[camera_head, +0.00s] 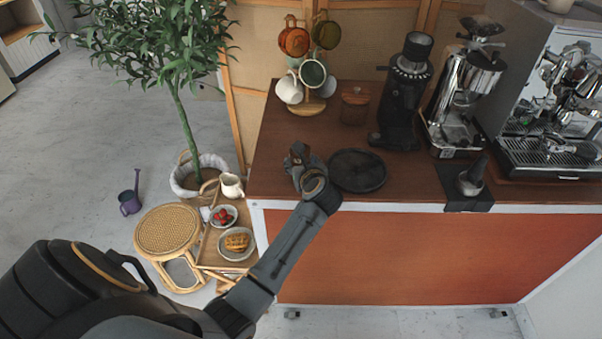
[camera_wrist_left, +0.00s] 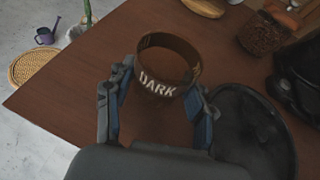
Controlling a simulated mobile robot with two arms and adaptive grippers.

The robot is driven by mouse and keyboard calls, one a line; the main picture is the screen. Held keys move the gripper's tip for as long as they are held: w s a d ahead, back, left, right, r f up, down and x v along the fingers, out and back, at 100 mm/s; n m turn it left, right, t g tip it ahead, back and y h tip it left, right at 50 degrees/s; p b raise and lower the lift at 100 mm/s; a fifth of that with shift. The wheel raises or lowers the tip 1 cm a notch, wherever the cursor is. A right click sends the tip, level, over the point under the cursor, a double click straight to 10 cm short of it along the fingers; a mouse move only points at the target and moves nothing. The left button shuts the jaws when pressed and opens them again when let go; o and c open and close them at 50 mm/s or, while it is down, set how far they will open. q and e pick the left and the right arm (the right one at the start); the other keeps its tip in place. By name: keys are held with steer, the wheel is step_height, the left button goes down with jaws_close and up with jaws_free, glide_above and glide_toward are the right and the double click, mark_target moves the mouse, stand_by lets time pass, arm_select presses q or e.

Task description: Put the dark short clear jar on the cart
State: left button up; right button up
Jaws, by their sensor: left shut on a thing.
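The dark jar (camera_wrist_left: 168,62) is short, clear and brown, with a white "DARK" label on its side and an open top. It sits between the fingers of my left gripper (camera_head: 301,162), which is shut on it. In the head view the gripper hides most or all of the jar. The gripper is over the left front part of the cart's brown wooden top (camera_head: 258,181). I cannot tell whether the jar's base touches the top. My right gripper is not in view.
A black round tray (camera_head: 358,171) lies just right of the gripper. Behind stand a mug tree (camera_head: 307,107) and a lidded brown jar (camera_head: 354,106). A black grinder (camera_head: 404,92) and coffee machines stand to the right. The cart's left edge is close.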

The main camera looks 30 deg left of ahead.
arm_select(q)
steer(key=shift+f+b, duration=0.3)
steer(key=shift+f, duration=0.65)
steer(key=shift+r, duration=0.1)
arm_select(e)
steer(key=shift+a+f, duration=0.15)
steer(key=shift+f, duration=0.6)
arm_select(q)
steer(key=o, duration=1.3)
steer(key=shift+f, duration=0.2)
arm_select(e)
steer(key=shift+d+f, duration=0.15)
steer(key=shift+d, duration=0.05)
